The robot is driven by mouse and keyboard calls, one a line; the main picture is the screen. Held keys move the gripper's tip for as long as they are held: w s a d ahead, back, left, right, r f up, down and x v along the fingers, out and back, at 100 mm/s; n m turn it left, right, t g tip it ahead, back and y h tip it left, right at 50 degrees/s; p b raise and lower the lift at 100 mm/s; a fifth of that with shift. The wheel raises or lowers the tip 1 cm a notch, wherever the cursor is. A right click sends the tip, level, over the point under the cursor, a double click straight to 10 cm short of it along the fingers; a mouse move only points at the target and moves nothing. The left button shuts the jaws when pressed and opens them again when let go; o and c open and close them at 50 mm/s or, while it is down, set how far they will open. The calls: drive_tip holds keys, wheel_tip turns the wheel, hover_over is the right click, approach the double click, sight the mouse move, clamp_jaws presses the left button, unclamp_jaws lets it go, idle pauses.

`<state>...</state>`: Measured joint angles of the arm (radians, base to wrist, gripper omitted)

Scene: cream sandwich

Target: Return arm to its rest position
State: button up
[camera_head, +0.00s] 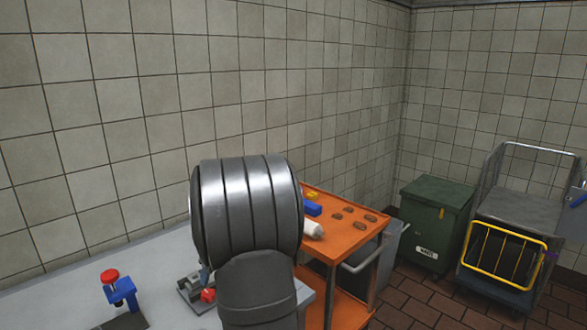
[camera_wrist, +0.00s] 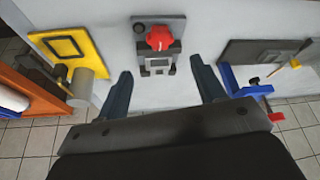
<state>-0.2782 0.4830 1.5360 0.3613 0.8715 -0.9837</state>
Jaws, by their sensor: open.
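My gripper (camera_wrist: 160,68) is open in the wrist view, its two dark fingers apart with nothing seen between them. It is over the front edge of the pale worktop (camera_wrist: 110,30). A grey fixture with a red part (camera_wrist: 159,38) stands just beyond the fingertips; it also shows beside my arm in the head view (camera_head: 207,295). A blue device with a red top (camera_head: 118,287) stands left of my arm. In the head view my large grey arm link hides the gripper and part of the worktop.
An orange cart (camera_head: 345,245) right of my arm carries several brown oval pieces (camera_head: 348,211), a blue block (camera_head: 312,208) and a white roll (camera_head: 313,229). A yellow-framed plate (camera_wrist: 90,43) lies on the worktop. A green bin (camera_head: 434,215) and a wire trolley (camera_head: 510,225) stand farther right.

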drive_tip(key=x, duration=1)
drive_tip(key=shift+a+f, duration=0.15)
drive_tip(key=shift+f, duration=0.05)
drive_tip(key=shift+s+r+m+t, duration=0.1)
drive_tip(key=shift+r+m+t, duration=0.2)
drive_tip(key=shift+m, duration=0.3)
drive_tip(key=shift+a+f+m+t+h, duration=0.1)
drive_tip(key=shift+m+t+h, duration=0.35)
drive_tip(key=shift+m, duration=1.35)
drive_tip(key=s+d+r, duration=0.2)
drive_tip(key=r, duration=0.6)
drive_tip(key=s+d+r+n, duration=0.1)
drive_tip(key=s+d+r, duration=0.1)
drive_tip(key=r, duration=0.6)
drive_tip(key=shift+s+d, duration=0.3)
drive_tip(key=shift+s, duration=0.15)
drive_tip(key=shift+g, duration=0.25)
